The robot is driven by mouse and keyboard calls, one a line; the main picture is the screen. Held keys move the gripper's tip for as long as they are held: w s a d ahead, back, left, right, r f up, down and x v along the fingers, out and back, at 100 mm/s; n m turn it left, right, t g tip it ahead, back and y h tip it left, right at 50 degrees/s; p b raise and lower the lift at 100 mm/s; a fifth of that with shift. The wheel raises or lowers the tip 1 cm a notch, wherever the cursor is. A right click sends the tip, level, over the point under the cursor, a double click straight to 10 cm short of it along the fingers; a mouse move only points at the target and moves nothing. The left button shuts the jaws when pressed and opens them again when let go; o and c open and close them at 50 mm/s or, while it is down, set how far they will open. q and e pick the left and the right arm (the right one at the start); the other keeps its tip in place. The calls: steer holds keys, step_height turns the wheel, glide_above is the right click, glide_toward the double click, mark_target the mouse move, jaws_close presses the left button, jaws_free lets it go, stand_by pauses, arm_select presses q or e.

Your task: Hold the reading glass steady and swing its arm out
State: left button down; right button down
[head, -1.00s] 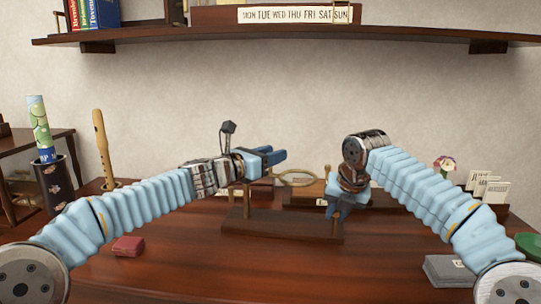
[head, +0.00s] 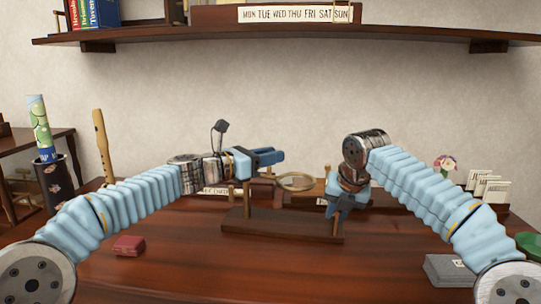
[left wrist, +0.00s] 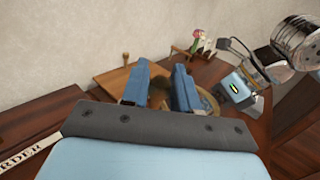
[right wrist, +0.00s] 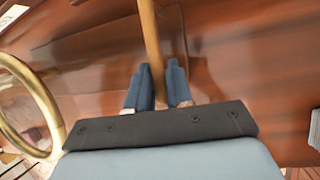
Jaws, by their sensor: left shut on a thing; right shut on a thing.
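The reading glass has a dark wooden base (head: 282,228), upright posts and a round brass ring (head: 295,182). A slim post (head: 246,196) rises near the base's left end. My left gripper (head: 280,156) is above the base, left of the ring, and shut on a part of the glass that its fingers mostly hide. In the left wrist view the ring (left wrist: 208,104) shows behind the fingers (left wrist: 160,90). My right gripper (head: 336,212) is shut on the post at the base's right end. In the right wrist view this post (right wrist: 149,40) runs between the fingers (right wrist: 160,82); the ring (right wrist: 42,92) is at left.
A small red box (head: 128,246) lies on the desk at left, a grey box (head: 449,270) at right. A flute (head: 101,140) and a dark pot (head: 54,185) stand at the left. Low wooden items and cards (head: 488,190) line the back. The desk's front middle is clear.

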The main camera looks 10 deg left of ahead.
arm_select(q)
steer(key=s+a+m+g+h, duration=0.1)
steer(key=m+g, duration=0.1)
steer(key=g, duration=0.1)
steer(key=s+a+m+g+h, duration=0.1)
steer(key=m+g, duration=0.2)
steer(key=g, duration=0.1)
steer(key=s+m+g+h, duration=0.1)
steer(key=m+g+h, duration=0.1)
steer(key=m+g, duration=0.1)
steer(key=shift+s+a+r+g, duration=0.1)
steer(key=shift+s+a+g, duration=0.25)
steer(key=shift+g, duration=0.35)
steer(key=shift+a, duration=0.1)
steer(key=c, duration=1)
jaws_free()
